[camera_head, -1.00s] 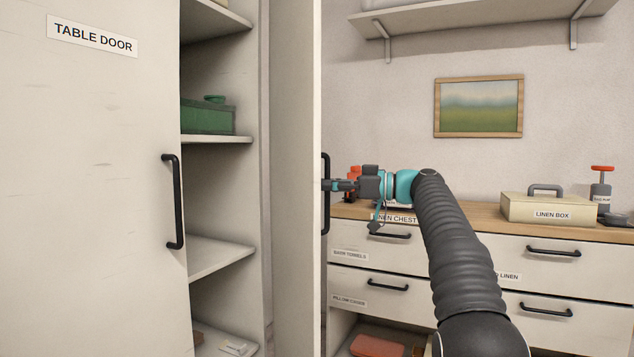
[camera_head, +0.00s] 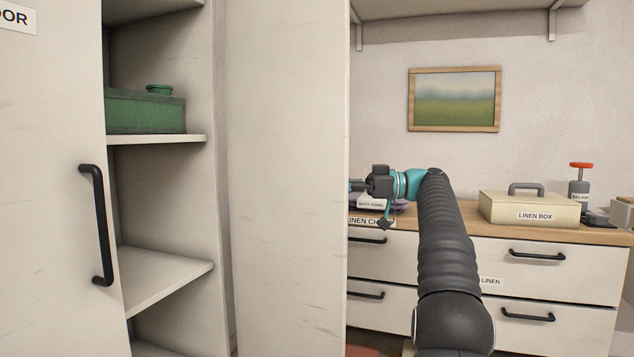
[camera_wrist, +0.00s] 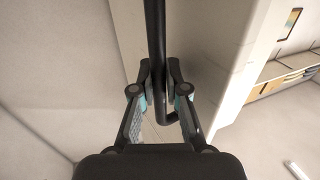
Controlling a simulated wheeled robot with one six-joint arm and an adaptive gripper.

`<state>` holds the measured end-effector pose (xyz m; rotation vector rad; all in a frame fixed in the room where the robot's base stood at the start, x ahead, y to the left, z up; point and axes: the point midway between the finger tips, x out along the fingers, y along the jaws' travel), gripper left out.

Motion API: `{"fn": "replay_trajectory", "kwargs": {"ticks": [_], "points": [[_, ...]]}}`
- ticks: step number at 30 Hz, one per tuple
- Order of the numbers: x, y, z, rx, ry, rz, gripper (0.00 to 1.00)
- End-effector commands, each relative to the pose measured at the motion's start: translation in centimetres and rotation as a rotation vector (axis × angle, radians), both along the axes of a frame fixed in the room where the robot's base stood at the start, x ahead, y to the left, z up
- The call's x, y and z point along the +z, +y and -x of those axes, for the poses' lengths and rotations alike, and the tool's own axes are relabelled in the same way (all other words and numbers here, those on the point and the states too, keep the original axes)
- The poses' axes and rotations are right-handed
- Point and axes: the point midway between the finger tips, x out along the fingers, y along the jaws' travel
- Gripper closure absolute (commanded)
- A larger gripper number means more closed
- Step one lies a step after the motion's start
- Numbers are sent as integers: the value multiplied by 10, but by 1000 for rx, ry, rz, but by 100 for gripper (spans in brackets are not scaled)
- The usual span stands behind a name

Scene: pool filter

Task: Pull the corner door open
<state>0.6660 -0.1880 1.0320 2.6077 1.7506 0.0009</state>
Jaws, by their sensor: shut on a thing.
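The corner door (camera_head: 285,190) seems to be the tall white panel in the middle of the head view, standing open beside the shelves. It carries no readable label here. Its black bar handle (camera_wrist: 155,35) shows in the wrist view, running down between my fingers and bending near its lower end. My gripper (camera_wrist: 160,78) is shut on this handle, one finger on each side. In the head view, my gripper (camera_head: 357,185) is at the door's right edge, its fingertips partly hidden by the panel. The handle is hidden there.
The table door (camera_head: 45,200), with its own black handle (camera_head: 98,225), is at the left. Shelves beside it hold a green box (camera_head: 145,112). Behind my arm stands a drawer chest (camera_head: 560,262) with a linen box (camera_head: 530,207) on top. A wall shelf (camera_head: 450,15) hangs above.

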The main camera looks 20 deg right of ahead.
Motion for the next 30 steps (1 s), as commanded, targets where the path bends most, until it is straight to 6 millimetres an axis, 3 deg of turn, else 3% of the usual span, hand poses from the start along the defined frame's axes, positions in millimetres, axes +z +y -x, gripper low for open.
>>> {"fn": "replay_trajectory", "kwargs": {"ticks": [16, 17, 18, 30], "points": [[0, -12, 5, 5, 0, -1, 100], [0, -12, 5, 5, 0, -1, 80], [0, -12, 5, 5, 0, -1, 70], [0, -14, 5, 3, 0, -1, 69]]}}
